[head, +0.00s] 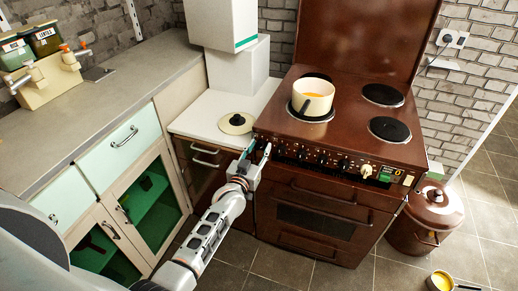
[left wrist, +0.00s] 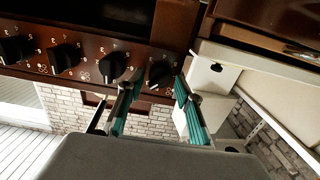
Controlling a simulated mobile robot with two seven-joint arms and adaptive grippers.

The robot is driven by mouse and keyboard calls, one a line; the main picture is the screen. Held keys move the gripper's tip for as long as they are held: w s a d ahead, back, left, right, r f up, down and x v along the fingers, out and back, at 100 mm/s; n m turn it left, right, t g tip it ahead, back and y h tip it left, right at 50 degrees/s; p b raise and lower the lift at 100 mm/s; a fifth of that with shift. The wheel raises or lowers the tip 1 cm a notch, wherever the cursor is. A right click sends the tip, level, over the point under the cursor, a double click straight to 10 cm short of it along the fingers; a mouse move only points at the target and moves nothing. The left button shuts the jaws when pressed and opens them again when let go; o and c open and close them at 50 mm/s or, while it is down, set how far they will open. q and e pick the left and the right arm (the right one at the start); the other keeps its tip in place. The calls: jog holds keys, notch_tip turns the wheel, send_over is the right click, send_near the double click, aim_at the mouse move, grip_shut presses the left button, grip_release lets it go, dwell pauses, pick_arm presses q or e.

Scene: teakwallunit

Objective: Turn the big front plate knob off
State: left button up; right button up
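The brown stove has a row of black knobs (head: 321,160) along its front panel, with one pale knob (head: 367,170) further right. I cannot tell from the markings which knob belongs to the big front plate. My left gripper (head: 259,151) is at the left end of this panel. In the left wrist view, its teal fingers (left wrist: 159,84) are spread apart and empty. The end black knob (left wrist: 160,72) lies between and just beyond the fingertips; I cannot tell whether they touch it. Another knob (left wrist: 113,66) is beside it. My right gripper is out of view.
A cream pot (head: 313,97) with yellow contents stands on a left plate. The right plates (head: 390,129) are bare. A lid (head: 236,123) lies on the white counter left of the stove. A brown bin (head: 430,212) stands right, near a small yellow-filled pan (head: 441,281) on the floor.

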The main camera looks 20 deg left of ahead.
pick_arm(q)
jog(key=c, duration=0.6)
jog(key=n+p, duration=0.2)
jog(key=n, duration=0.2)
jog(key=shift+a+n+p, duration=0.1)
jog(key=shift+n+p, duration=0.25)
jog(key=shift+n, duration=0.85)
jog(key=shift+f+n, duration=0.1)
jog(key=shift+n, duration=1.2)
jog(key=o, duration=1)
